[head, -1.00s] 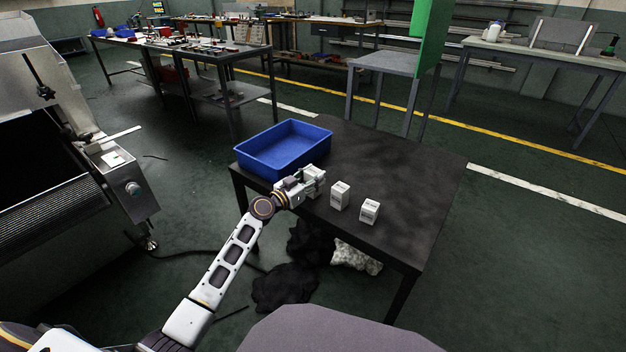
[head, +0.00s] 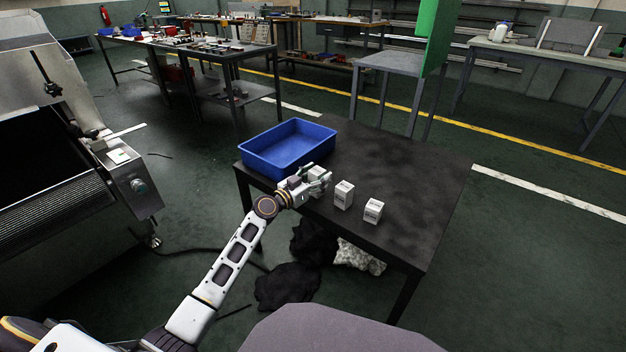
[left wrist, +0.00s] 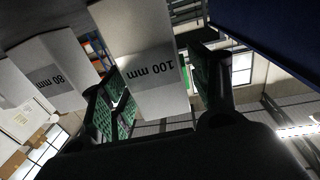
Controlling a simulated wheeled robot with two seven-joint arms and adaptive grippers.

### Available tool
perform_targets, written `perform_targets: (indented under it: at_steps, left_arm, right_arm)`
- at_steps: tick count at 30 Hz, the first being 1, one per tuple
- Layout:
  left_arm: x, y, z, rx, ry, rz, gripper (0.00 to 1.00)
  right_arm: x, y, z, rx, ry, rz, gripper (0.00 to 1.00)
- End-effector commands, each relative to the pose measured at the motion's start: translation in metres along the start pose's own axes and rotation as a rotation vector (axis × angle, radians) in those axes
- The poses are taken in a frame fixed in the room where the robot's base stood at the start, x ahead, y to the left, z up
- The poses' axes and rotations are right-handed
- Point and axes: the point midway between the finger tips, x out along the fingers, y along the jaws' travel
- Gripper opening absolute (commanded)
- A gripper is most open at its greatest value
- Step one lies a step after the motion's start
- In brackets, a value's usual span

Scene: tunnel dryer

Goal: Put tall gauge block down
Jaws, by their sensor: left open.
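The tall gauge block is a white block marked "100 mm" (left wrist: 150,75) in the left wrist view. It stands between the two green-padded fingers of my left gripper (left wrist: 160,95), which are spread apart. In the head view the left gripper (head: 318,181) is at the near-left part of the black table (head: 400,170), just in front of the blue bin, and partly hides the tall block. My right gripper is not in view.
A white block marked "80 mm" (left wrist: 55,75) stands beside the tall one; it also shows in the head view (head: 343,194). Another white block (head: 373,210) stands further right. A blue bin (head: 262,165) sits behind the gripper.

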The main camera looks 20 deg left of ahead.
Motion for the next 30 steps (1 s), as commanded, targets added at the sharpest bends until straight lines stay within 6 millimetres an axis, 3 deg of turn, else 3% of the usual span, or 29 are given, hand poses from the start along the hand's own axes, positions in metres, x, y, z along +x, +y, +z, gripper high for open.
perform_targets:
  at_steps: [11,30]
  left_arm:
    - [0.000,0.001,0.000,-0.004,-0.001,0.000,0.61]
    - [-0.059,0.004,-0.006,0.000,-0.002,0.001,0.61]
  right_arm:
    - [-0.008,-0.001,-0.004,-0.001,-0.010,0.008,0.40]
    - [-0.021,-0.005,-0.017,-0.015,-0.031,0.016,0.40]
